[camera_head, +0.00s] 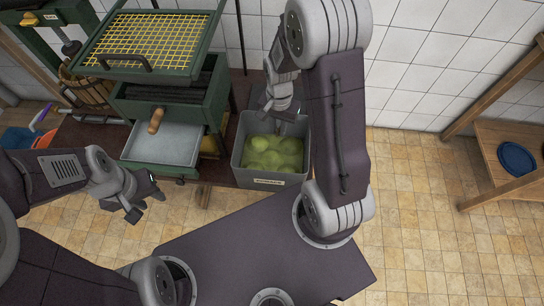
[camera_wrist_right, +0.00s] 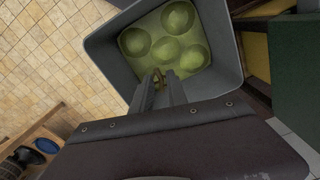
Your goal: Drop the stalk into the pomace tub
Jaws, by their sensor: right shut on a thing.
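The grey pomace tub (camera_head: 239,160) stands in the middle of the head view with lumpy yellow-green pomace (camera_head: 272,153) inside and a pale label on its front. My right gripper (camera_head: 286,126) points down over the tub's opening. In the right wrist view, the right gripper (camera_wrist_right: 158,80) is shut on a small brownish stalk (camera_wrist_right: 158,77), mostly hidden between the fingers. The tub (camera_wrist_right: 108,62) and its pomace lie beyond the fingertips there. My left gripper (camera_head: 146,203) is empty, its fingers apart, in front of the metal tray.
A green machine (camera_head: 118,100) with a yellow grid on top stands left of the tub, with a metal tray (camera_head: 160,146) pulled out at its front. A wooden shelf (camera_head: 490,140) with a blue dish (camera_head: 516,157) stands at the right. The tiled floor between is clear.

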